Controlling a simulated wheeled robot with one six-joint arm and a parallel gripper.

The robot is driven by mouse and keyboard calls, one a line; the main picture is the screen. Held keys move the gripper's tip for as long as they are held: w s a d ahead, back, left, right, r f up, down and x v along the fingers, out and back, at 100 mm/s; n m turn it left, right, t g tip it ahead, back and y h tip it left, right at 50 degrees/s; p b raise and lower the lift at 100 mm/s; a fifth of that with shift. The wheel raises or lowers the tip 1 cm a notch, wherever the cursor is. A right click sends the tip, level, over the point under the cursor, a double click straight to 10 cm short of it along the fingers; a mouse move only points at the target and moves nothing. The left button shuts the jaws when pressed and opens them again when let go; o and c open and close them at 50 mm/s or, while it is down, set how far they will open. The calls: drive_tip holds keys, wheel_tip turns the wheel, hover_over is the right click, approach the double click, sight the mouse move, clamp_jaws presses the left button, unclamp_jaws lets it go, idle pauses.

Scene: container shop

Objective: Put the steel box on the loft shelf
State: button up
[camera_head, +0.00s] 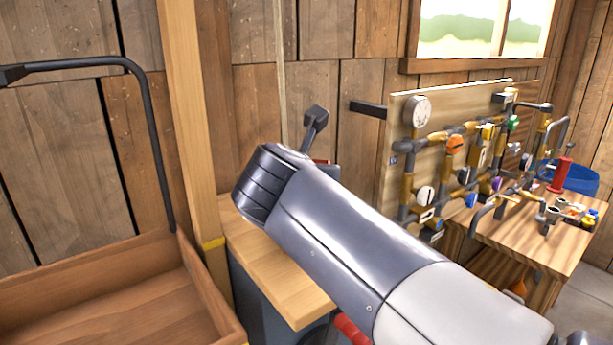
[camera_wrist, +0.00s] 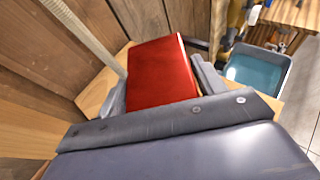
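A red box (camera_wrist: 162,76) lies between the two fingers of my gripper (camera_wrist: 163,88) in the wrist view. It is the only box-like thing at the gripper; I cannot tell whether it is the steel box. The fingers flank its left and right sides closely, but whether they press on it is unclear. In the head view my gripper (camera_head: 317,128) is mostly hidden behind my arm, with a sliver of red (camera_head: 322,161) beside it. No loft shelf can be made out in either view.
A wooden worktop (camera_head: 270,273) is below the gripper. A wooden tray (camera_head: 110,285) with a dark handle is at left, past a timber post (camera_head: 190,120). A pipe-and-gauge board (camera_head: 450,145) and a bench (camera_head: 530,235) stand at right. A blue tub (camera_wrist: 257,72) is at right.

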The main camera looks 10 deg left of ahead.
drive_tip(key=o, duration=0.3)
drive_tip(key=shift+r, duration=0.1)
drive_tip(key=shift+r, duration=0.15)
drive_tip(key=a+b+v, duration=0.1)
drive_tip(key=v, duration=1.1)
drive_tip(key=shift+d, duration=0.45)
drive_tip(key=p+x, duration=0.1)
drive_tip(key=x, duration=1.1)
drive_tip(key=shift+d, duration=0.1)
drive_tip(key=shift+r, duration=0.5)
